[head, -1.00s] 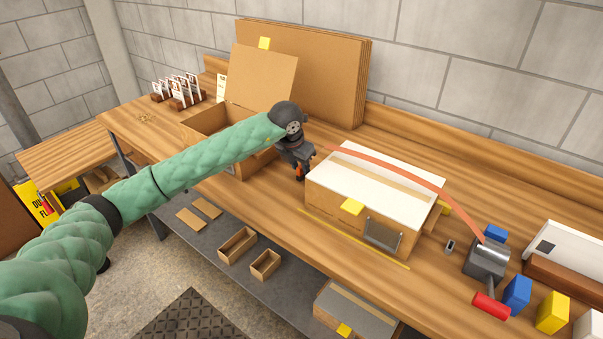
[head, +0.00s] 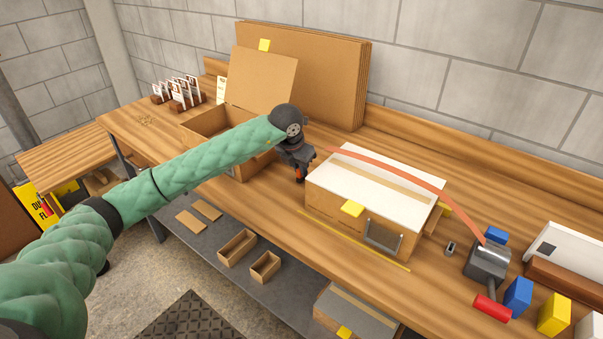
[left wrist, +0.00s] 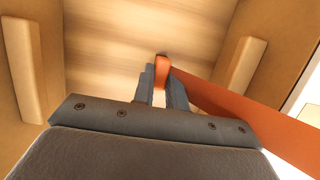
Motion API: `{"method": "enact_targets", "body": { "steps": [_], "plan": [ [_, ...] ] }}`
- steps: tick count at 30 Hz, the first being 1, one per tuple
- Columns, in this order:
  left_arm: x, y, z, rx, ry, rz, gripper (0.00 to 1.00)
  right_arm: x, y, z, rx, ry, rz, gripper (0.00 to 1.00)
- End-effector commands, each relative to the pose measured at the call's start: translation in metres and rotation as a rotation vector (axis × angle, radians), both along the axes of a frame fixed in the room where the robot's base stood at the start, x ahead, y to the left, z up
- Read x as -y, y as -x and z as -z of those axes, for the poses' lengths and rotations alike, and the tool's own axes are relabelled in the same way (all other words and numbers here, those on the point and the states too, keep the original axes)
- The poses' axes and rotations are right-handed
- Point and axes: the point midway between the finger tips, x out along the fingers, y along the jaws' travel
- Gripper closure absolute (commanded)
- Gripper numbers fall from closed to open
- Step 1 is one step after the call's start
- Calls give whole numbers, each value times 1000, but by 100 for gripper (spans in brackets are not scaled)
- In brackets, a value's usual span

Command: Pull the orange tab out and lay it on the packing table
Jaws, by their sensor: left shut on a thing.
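My left gripper (head: 299,178) is over the packing table (head: 240,205), between the open carton and the white-topped box. In the left wrist view its fingers (left wrist: 163,88) are shut on the small orange tab (left wrist: 162,66). In the head view the fingers mostly hide the tab. A long orange band (head: 400,174) arches from beside the gripper, over the white-topped box (head: 335,207), to a grey metal tool (head: 487,262). The band also shows in the left wrist view (left wrist: 245,112), passing behind the right finger. I cannot tell whether tab and band are joined. My right gripper is not in view.
An open carton (head: 198,128) stands left of the gripper. Flat cardboard sheets (head: 340,80) lean on the wall. Blue and yellow blocks (head: 552,313) lie at the right. A yellow strip (head: 350,237) lies along the table front. Bare wood shows before the carton.

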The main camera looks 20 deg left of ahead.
Motion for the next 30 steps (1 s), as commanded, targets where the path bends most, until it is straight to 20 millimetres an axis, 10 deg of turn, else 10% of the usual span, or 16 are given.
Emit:
{"method": "enact_targets", "body": {
  "steps": [30],
  "plan": [
    [0,0,-23,0,0,0,100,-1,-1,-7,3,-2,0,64]
  ]
}}
